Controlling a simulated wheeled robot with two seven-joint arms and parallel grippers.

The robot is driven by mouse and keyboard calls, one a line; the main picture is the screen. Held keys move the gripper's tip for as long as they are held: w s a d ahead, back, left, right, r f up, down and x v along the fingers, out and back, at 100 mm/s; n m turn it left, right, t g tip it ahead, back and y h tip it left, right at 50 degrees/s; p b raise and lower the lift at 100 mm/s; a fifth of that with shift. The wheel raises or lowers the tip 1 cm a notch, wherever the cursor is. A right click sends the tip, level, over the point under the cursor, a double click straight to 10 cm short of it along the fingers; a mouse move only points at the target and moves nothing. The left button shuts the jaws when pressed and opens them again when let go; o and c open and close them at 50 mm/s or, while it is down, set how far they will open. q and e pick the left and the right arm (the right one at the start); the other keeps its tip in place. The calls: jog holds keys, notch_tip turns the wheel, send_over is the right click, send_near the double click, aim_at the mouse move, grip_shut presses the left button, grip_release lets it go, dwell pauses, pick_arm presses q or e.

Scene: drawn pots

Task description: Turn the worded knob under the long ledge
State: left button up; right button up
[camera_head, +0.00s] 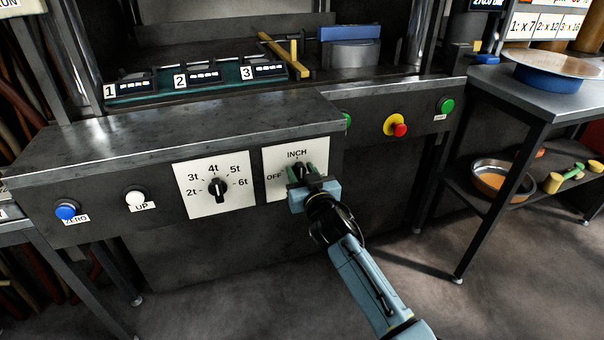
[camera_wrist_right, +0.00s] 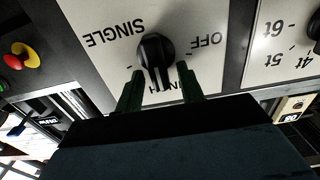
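The worded knob (camera_head: 299,169) is a black rotary knob on a white plate (camera_head: 270,192) under the long grey ledge (camera_head: 180,140). Its plate reads OFF, INCH and, in the right wrist view, SINGLE. In that view the knob (camera_wrist_right: 155,50) appears upside down, its bar pointing toward INCH. My right gripper (camera_head: 302,174) is at the plate with its green fingers on either side of the knob. The right wrist view shows a gap between each finger and the bar, so the gripper (camera_wrist_right: 158,82) is open around it. My left gripper is not in view.
Left of it is a numbered knob (camera_head: 217,190), then a white button (camera_head: 135,199) and a blue button (camera_head: 67,209). To the right are a red button on yellow (camera_head: 397,127) and a green button (camera_head: 446,106). A side table (camera_head: 500,90) stands at the right.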

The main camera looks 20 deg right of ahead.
grip_shut()
